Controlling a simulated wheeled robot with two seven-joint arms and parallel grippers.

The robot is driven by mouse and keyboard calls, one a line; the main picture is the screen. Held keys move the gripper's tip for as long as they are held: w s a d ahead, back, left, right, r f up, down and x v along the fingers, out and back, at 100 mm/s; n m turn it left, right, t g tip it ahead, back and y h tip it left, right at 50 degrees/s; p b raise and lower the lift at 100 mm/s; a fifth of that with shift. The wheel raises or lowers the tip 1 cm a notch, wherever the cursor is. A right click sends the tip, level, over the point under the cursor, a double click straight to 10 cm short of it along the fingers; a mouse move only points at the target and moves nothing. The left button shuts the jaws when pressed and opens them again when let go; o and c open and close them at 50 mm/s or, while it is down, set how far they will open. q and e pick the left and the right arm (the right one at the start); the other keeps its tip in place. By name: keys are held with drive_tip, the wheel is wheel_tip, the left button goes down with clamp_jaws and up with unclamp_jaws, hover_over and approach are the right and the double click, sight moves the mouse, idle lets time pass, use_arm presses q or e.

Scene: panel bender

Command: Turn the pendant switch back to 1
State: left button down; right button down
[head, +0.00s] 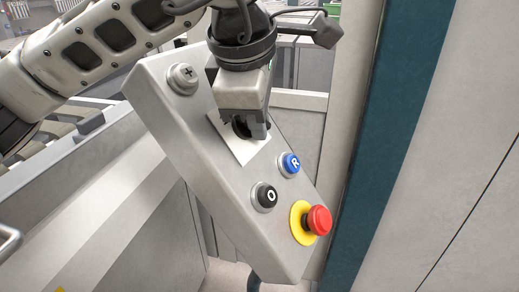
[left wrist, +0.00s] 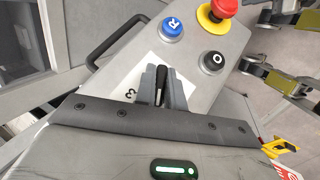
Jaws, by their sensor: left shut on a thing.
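The pendant (head: 175,115) is a tilted grey box, and its face also shows in the left wrist view (left wrist: 205,85). My left gripper (head: 252,130) comes down over the white label plate (head: 238,150) and is shut on the black switch handle (left wrist: 160,84). In the left wrist view the handle stands between the two grey fingers, with a "3" (left wrist: 130,95) printed on the plate beside them. The gripper hides most of the switch and the other markings, so I cannot tell its position. My right gripper is not in view.
On the pendant are a blue R button (head: 290,164), a black O button (head: 265,197), a red emergency stop (head: 317,220) on a yellow ring and a cross-marked knob (head: 183,78). A teal post (head: 400,120) and pale panel stand at the right. A dark handle (left wrist: 115,35) edges the pendant.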

use_arm(q)
drive_tip(key=shift+a+f+n+t+b, duration=0.1)
drive_tip(key=shift+f+n+t+b, duration=0.25)
drive_tip(key=shift+b, duration=0.3)
drive_tip(key=n+t+b, duration=0.1)
drive_tip(key=b, duration=0.2)
drive_tip(key=shift+r, duration=0.15)
drive_tip(key=shift+r+t+b, duration=0.15)
drive_tip(key=shift+t+b, duration=0.2)
drive_tip(key=shift+b, duration=0.05)
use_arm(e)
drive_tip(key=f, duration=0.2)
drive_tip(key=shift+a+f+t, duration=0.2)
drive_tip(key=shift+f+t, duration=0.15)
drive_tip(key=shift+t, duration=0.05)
use_arm(q)
drive_tip(key=shift+r+n, duration=0.1)
drive_tip(key=shift+n, duration=0.15)
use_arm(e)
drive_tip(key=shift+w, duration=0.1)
use_arm(q)
drive_tip(key=c, duration=1.5)
unclamp_jaws()
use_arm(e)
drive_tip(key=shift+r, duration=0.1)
